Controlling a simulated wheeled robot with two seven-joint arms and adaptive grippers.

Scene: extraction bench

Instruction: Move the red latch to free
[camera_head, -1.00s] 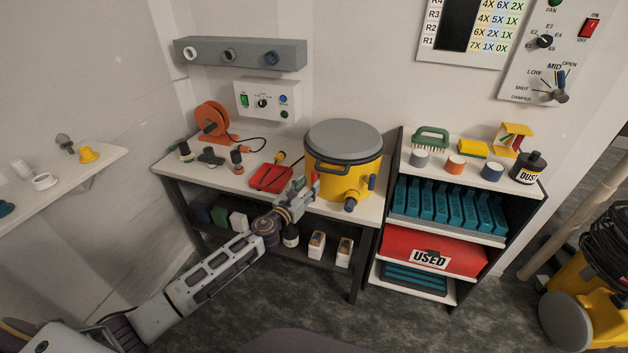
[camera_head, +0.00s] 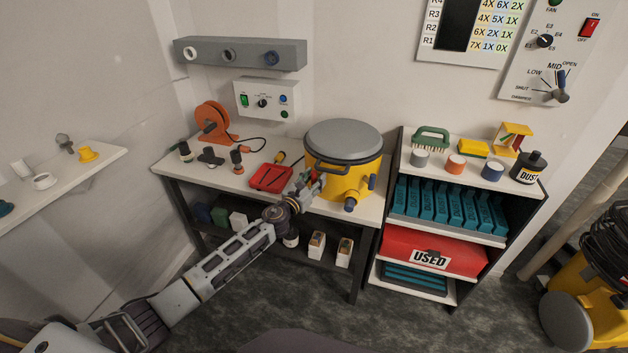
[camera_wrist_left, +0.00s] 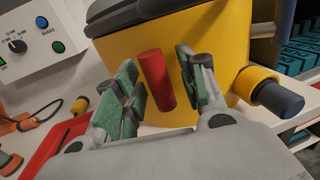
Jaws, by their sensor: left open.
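The red latch (camera_wrist_left: 157,80) is an upright red bar on the front of the yellow canister (camera_head: 350,180). In the left wrist view it stands between the two green-padded fingers of my left gripper (camera_wrist_left: 158,88). The gripper is open, and a gap shows between the latch and the fingers. In the head view my left gripper (camera_head: 306,180) is at the canister's front left side and mostly hides the latch. The canister's grey lid (camera_head: 343,139) is on. My right gripper is not in view.
A red tray (camera_head: 270,178) lies left of the canister on the white bench. A yellow port with a dark cap (camera_wrist_left: 275,95) sticks out right of the gripper. An orange reel (camera_head: 212,122) stands at the back left. A shelf unit with teal filters (camera_head: 448,205) stands right.

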